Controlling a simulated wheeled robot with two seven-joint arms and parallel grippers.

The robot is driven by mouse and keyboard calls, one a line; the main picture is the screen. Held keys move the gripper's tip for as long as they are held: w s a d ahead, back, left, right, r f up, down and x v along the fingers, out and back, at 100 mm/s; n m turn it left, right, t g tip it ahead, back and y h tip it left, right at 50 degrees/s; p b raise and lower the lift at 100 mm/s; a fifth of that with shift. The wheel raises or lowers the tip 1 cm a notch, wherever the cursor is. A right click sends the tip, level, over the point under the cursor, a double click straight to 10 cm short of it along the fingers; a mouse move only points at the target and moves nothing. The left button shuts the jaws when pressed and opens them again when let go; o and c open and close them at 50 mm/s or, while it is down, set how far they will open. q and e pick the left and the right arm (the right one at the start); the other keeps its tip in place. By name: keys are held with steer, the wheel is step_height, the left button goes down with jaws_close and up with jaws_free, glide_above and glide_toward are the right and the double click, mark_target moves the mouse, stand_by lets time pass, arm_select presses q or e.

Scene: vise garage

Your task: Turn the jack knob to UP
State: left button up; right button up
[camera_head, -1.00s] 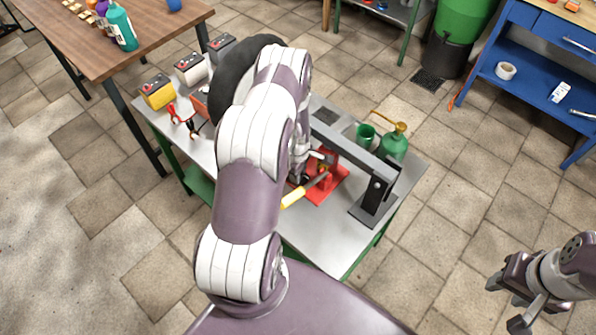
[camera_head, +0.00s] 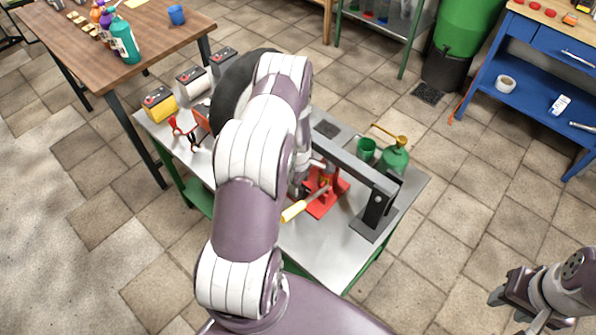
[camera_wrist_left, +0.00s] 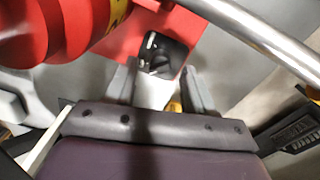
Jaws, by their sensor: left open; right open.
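A red jack (camera_head: 327,196) stands on the metal-topped table, under a dark steel beam. Its lever has a yellow grip (camera_head: 293,211) pointing to the lower left. My left gripper (camera_head: 304,184) is at the jack's left side, mostly hidden by my own arm in the head view. In the left wrist view its fingers (camera_wrist_left: 160,88) are apart, one on each side of a small black knob (camera_wrist_left: 164,54) with white marks on the red jack body (camera_wrist_left: 128,38). I cannot tell whether they touch it. The knob's setting is unreadable. My right gripper (camera_head: 508,310) is open and empty at the lower right, over the floor.
The beam (camera_head: 350,160) and its black post (camera_head: 375,212) stand right of the jack. A green oil can (camera_head: 395,160) and green cup (camera_head: 366,149) are behind. A tire (camera_head: 234,82) and several batteries sit at left. A shiny rod (camera_wrist_left: 262,38) crosses the wrist view.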

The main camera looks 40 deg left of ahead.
arm_select(q)
step_height(320, 180, up, 11)
steer(key=shift+s+f+b, duration=0.15)
steer(key=shift+s+b, duration=0.2)
steer(key=shift+b, duration=0.1)
